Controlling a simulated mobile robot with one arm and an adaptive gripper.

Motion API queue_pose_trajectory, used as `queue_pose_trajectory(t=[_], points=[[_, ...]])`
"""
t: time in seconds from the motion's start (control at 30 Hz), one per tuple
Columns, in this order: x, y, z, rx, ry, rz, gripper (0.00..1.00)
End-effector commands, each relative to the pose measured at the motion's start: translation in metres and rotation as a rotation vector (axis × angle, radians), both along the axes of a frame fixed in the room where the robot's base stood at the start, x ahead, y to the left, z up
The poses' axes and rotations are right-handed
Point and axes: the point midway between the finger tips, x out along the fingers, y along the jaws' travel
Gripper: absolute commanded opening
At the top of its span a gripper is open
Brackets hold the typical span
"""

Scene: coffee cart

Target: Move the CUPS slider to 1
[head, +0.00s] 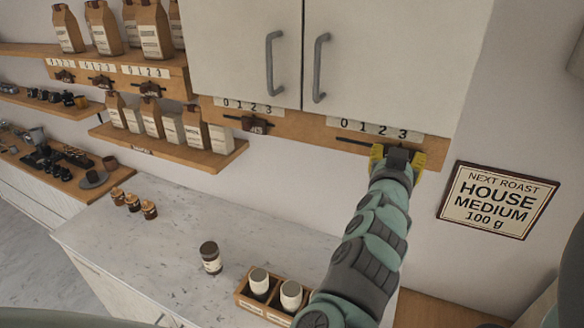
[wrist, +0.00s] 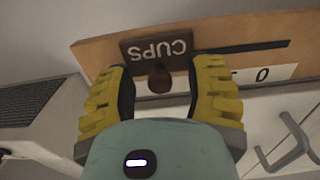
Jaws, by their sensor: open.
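The CUPS slider (wrist: 157,52) is a dark brown plate with a rounded knob (wrist: 160,79), on a wooden rail (wrist: 95,55) under the cabinet. In the wrist view it appears upside down. The slot (wrist: 240,48) runs right from it, past the 0 mark (wrist: 262,74). My gripper (wrist: 160,84) is open, its yellow fingers on either side of the knob with gaps visible. The exact slider mark cannot be told.
Another slider (head: 255,125) with its own scale is on the rail to the left. Cabinet handles (head: 320,68) hang above. A framed order sign (head: 498,200) is on the wall to the right. A jar (head: 210,257) and a wooden cup holder (head: 246,302) stand on the counter below.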

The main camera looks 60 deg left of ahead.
Motion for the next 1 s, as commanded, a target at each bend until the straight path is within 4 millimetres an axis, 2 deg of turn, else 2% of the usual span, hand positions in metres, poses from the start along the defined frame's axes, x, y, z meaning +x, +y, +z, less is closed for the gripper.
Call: queue_pose_trajectory(t=[0.07,0.6,1.0], points=[[0.0002,-0.0003,0.0001,0.0,0.0,-0.001,0.54],[0.0,-0.0001,0.0002,0.001,-0.001,0.0,0.0],[-0.0002,0.0,0.0003,0.001,-0.001,0.0,0.0]])
